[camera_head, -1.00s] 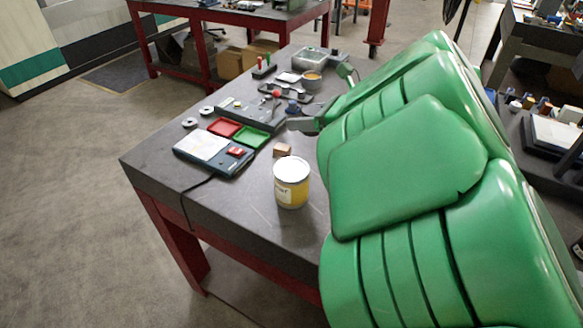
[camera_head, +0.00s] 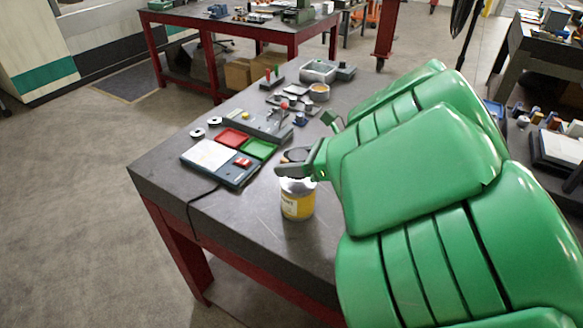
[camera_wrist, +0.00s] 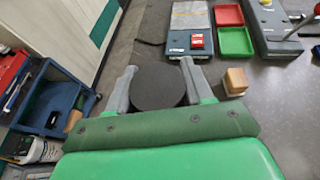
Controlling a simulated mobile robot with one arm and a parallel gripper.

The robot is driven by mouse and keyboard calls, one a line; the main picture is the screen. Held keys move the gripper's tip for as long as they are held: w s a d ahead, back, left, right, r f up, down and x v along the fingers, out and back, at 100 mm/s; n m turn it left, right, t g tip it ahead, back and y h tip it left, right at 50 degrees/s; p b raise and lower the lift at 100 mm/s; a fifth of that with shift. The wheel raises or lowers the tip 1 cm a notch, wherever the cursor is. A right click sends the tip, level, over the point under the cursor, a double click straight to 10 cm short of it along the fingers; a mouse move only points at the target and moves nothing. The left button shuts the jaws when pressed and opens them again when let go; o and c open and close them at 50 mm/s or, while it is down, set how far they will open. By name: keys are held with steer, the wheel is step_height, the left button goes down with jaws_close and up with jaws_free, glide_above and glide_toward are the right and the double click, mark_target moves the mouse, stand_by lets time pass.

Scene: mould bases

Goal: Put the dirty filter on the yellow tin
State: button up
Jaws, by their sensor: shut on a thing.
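My gripper (camera_head: 294,166) is shut on a dark round disc, the dirty filter (camera_wrist: 158,88), with one finger on each side of it. The filter (camera_head: 294,155) also shows as a small dark shape at the jaws in the head view. The yellow tin (camera_head: 298,204), with a pale lid and a white band, stands upright on the grey bench. My gripper covers the back of the lid in the head view and appears just above it. Whether the filter touches the tin I cannot tell. The tin is not visible in the wrist view.
A small wooden block (camera_wrist: 235,81) lies near the right finger. A red tray (camera_head: 232,137), a green tray (camera_head: 259,149) and a flat blue-grey device (camera_head: 214,160) lie behind and left of the tin. The bench (camera_head: 240,218) is clear left of the tin.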

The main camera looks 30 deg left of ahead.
steer(key=shift+f, duration=0.9)
steer(key=shift+f, duration=0.1)
steer(key=o, duration=1)
steer(key=shift+d, duration=0.15)
steer(key=shift+v, duration=5.9)
